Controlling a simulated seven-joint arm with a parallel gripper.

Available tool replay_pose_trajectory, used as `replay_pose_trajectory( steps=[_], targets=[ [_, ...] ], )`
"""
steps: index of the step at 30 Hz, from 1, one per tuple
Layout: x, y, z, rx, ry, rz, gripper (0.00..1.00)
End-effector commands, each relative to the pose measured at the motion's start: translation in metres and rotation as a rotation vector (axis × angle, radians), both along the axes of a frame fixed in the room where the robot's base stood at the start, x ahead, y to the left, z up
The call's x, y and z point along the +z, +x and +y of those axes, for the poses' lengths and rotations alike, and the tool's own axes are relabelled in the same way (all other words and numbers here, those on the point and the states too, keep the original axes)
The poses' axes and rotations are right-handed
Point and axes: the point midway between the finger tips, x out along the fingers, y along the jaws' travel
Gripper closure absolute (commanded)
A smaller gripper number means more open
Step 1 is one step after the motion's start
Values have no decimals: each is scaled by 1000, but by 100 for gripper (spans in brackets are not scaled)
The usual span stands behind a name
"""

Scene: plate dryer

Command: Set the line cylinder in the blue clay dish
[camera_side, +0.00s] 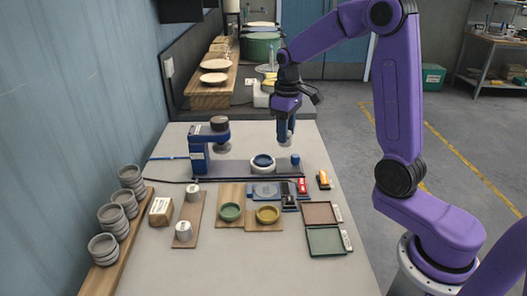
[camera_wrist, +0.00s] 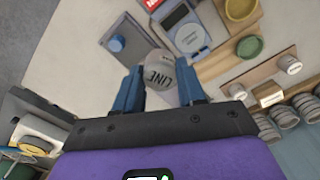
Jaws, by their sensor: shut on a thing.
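My gripper (camera_side: 286,140) is shut on a pale grey cylinder marked LINE (camera_wrist: 159,74). The wrist view shows the cylinder between my two blue fingers (camera_wrist: 162,91), with its lettered end facing the camera. In the side view my gripper hangs above the worktop, up and to the right of the blue dish. The blue clay dish (camera_side: 263,168) is a dark blue ring with a pale centre, sitting on the grey base strip of the blue stand. I cannot make out the dish in the wrist view; the cylinder and gripper may hide it.
A blue stand (camera_side: 199,153) is left of the dish, and a blue knob (camera_side: 295,160) right of it. Green (camera_side: 230,212) and yellow (camera_side: 267,215) dishes lie in front. Two more cylinders stand on a board (camera_side: 193,211). Stacked grey dishes (camera_side: 111,218) line the left edge.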

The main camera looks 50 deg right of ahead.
Motion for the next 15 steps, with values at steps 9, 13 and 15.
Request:
replay_pose_trajectory(
  steps=[9, 13, 15],
  targets=[
    [-30, 53, -6, 2, 0, 3, 93],
    [-50, 68, -8, 3, 0, 2, 93],
    [-59, 76, -9, 3, 0, 2, 93]
  ],
)
